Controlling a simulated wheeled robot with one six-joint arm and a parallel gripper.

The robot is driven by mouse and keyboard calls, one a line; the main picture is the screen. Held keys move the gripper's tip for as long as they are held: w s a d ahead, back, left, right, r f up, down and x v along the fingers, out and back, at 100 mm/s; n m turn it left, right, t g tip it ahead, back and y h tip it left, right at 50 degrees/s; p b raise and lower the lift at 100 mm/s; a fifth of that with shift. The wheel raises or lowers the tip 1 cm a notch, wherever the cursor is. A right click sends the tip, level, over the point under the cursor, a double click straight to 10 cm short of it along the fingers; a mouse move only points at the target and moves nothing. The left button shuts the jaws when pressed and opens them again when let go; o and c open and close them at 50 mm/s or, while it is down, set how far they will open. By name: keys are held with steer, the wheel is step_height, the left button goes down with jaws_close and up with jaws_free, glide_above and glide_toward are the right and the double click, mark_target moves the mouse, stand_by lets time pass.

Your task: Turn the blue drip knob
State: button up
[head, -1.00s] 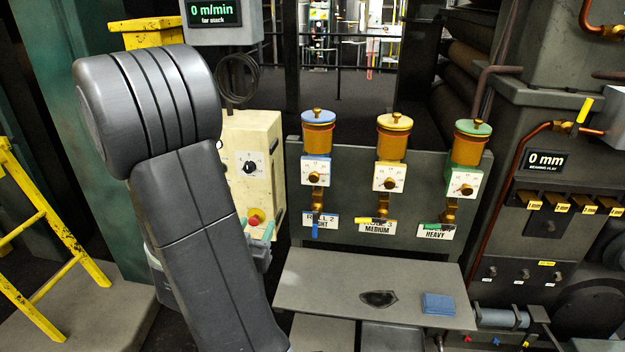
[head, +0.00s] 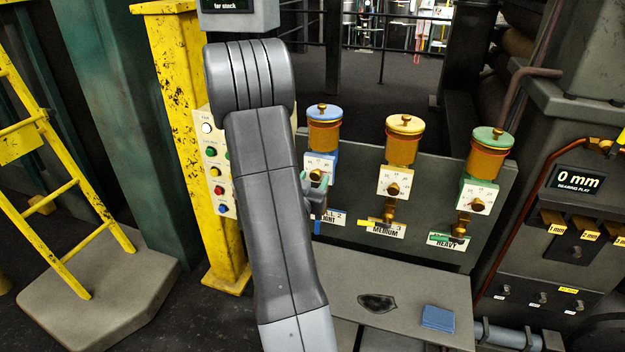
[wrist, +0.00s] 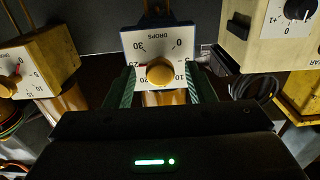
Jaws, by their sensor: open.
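The blue drip unit (head: 324,135) has a blue lid, an amber cup and a white dial plate below. Its brass knob (wrist: 160,71) is centred in the wrist view on a white dial marked DROPS, shown upside down. A small red mark shows by the 25. My gripper (head: 314,182) is open at the blue unit's dial. In the wrist view its two green fingers stand on either side of the knob, with gaps visible. Whether they touch the dial plate I cannot tell. In the head view my arm and gripper partly hide the dial.
The yellow (head: 403,145) and green (head: 486,155) drip units stand to the right. A cream control box (head: 217,170) is close on the left, partly behind my arm. A shelf below holds a dark patch (head: 377,303) and a blue cloth (head: 438,317).

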steer(key=c, duration=1)
steer(key=shift+o, duration=0.2)
steer(key=shift+f+b, duration=0.15)
steer(key=shift+b, duration=0.95)
steer(key=shift+m, duration=0.3)
steer(key=o, duration=1)
steer(key=shift+c, duration=0.2)
steer(key=shift+s, duration=0.1)
steer(key=b+v, duration=0.2)
steer(key=v, duration=1.1)
steer(key=shift+s+r+b, duration=0.2)
steer(key=shift+s+b, duration=0.1)
